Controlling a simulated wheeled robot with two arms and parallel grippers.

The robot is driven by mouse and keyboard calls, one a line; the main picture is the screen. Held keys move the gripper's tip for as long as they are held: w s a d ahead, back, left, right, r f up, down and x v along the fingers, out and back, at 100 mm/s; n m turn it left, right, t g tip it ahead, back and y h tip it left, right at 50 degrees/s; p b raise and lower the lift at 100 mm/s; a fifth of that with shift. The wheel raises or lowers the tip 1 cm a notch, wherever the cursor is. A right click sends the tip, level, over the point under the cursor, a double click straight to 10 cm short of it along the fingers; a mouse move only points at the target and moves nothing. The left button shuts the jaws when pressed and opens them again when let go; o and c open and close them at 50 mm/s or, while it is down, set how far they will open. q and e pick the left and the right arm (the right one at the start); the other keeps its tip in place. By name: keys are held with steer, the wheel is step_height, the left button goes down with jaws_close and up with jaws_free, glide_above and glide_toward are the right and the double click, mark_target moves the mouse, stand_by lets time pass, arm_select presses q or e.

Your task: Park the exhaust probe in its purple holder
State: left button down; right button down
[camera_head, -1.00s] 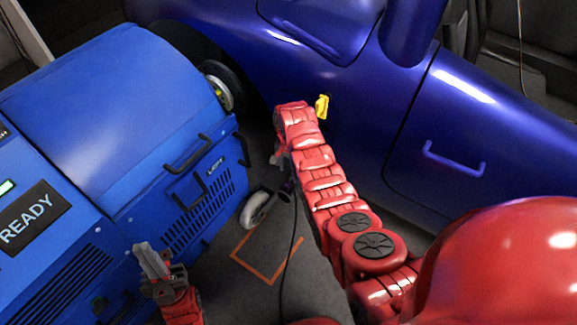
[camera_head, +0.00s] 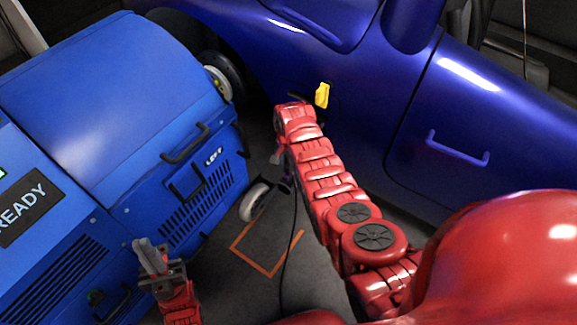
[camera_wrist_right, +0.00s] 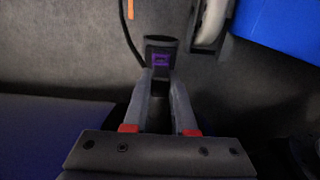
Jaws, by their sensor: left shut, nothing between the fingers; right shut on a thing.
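My right gripper (camera_wrist_right: 160,110) is shut on a dark probe-like piece with a purple square patch (camera_wrist_right: 161,60), seen at the fingertips in the right wrist view. I take this piece to be the exhaust probe. A dark cable (camera_wrist_right: 126,30) runs up beside it. In the head view the red right arm reaches toward the car's side, and the right gripper (camera_head: 279,157) shows only in part beside the arm's end. A small dark purple piece (camera_head: 286,185) hangs just below it. My left gripper (camera_head: 147,255) is shut and empty at the lower left. I cannot make out a separate purple holder.
A blue machine (camera_head: 110,80) with a READY display fills the left, with a caster wheel (camera_head: 254,203) at its corner. A blue car (camera_head: 330,60) stands behind, with a yellow piece (camera_head: 322,95) at its side.

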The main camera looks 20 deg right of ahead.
steer(key=shift+r+p, duration=0.65)
steer(key=shift+p, duration=0.05)
stand_by(0.6)
steer(key=shift+r+p, duration=1.85)
steer(key=shift+r, duration=0.25)
steer(key=shift+r, duration=0.1)
